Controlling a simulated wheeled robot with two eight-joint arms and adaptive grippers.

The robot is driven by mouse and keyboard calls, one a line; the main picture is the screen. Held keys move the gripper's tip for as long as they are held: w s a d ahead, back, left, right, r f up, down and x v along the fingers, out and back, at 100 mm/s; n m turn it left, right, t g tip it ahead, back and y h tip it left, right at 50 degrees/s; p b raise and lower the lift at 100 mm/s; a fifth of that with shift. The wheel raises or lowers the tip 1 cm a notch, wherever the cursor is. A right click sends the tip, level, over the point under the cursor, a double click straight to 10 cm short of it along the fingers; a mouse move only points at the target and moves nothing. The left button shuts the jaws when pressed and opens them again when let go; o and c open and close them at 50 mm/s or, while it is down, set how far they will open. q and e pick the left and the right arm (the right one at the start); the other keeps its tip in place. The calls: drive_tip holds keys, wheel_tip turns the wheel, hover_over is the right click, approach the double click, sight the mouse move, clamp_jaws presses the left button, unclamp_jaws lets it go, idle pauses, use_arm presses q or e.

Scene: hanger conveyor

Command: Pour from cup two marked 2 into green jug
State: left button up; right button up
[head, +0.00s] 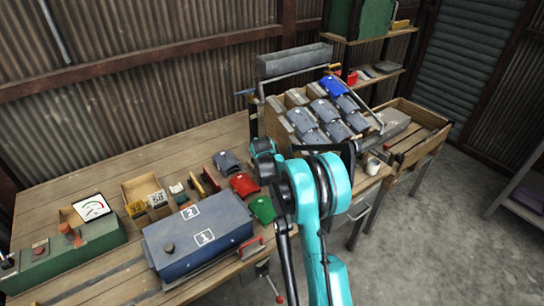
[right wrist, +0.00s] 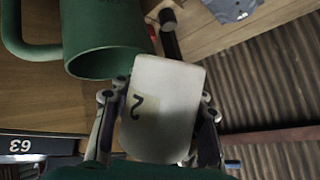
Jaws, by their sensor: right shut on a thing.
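A white cup marked 2 (right wrist: 172,88) fills the middle of the right wrist view, its number seen upside down. My right gripper (right wrist: 156,105) is shut on it, one finger at each side. The green jug (right wrist: 100,30) is at upper left in that view, close beside the cup, with its rim towards me and its handle at the left. I cannot tell whether cup and jug touch, or how full either is. In the head view my right arm hides its gripper, and I cannot make out the jug or the held cup. My left gripper is not in view.
On the wooden bench (head: 75,185) stand a blue-grey box (head: 180,255) labelled 1 and 2, a rack of grey pieces (head: 318,115), and red and green pieces (head: 262,210). A small white cup (head: 372,165) stands at the bench's right end.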

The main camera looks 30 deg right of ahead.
drive_tip(key=shift+a+m+y, duration=0.1)
drive_tip(key=shift+m+y, duration=0.2)
drive_tip(key=shift+y, duration=0.1)
drive_tip(key=shift+a+f+y+p, duration=0.15)
drive_tip(key=shift+y+p, duration=0.15)
drive_tip(key=shift+y, duration=0.2)
drive_tip(key=shift+a+m+y, duration=0.15)
drive_tip(key=shift+m+y, duration=0.25)
drive_tip(key=shift+y, duration=0.1)
drive_tip(key=shift+a+f+m+y, duration=0.15)
drive_tip(key=shift+m+y, duration=0.15)
drive_tip(key=shift+y, duration=0.2)
